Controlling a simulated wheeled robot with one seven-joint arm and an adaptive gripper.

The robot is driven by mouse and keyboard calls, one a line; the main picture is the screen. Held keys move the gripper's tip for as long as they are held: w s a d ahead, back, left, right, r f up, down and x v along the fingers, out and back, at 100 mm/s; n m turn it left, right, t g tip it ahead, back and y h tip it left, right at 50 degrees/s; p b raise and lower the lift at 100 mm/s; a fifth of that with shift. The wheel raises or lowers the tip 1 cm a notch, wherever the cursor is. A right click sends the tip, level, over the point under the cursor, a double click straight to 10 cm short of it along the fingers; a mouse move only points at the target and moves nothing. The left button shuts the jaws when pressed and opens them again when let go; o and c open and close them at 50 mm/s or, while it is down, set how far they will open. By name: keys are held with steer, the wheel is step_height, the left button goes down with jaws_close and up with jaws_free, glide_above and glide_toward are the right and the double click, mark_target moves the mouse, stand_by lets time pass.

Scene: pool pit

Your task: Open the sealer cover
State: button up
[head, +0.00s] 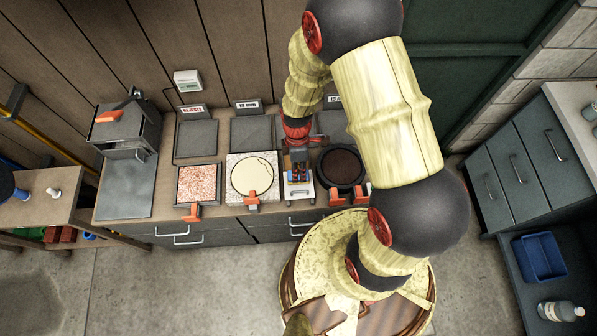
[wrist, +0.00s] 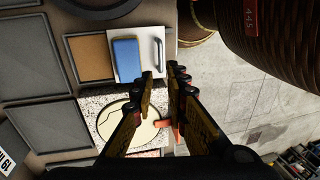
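No readable label tells me this is the sealer cover. My gripper (head: 299,178) is above this plate and partly hides it in the head view. In the wrist view my gripper (wrist: 161,80) is open and empty, with the handle just beyond the fingertips. Contact cannot be told.
Left of the plate are a speckled pink tray (head: 198,184) and a round cream disc (head: 255,175); right is a dark round pan (head: 343,166). A grey machine (head: 127,128) with an orange handle stands at the bench's left end. A blue bin (head: 540,256) is far right.

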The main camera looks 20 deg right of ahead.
steer(key=shift+r, duration=0.1)
step_height(320, 180, up, 12)
steer(key=w, duration=0.2)
steer(key=shift+d+f, duration=0.2)
steer(key=shift+d, duration=0.15)
steer(key=shift+w, duration=0.15)
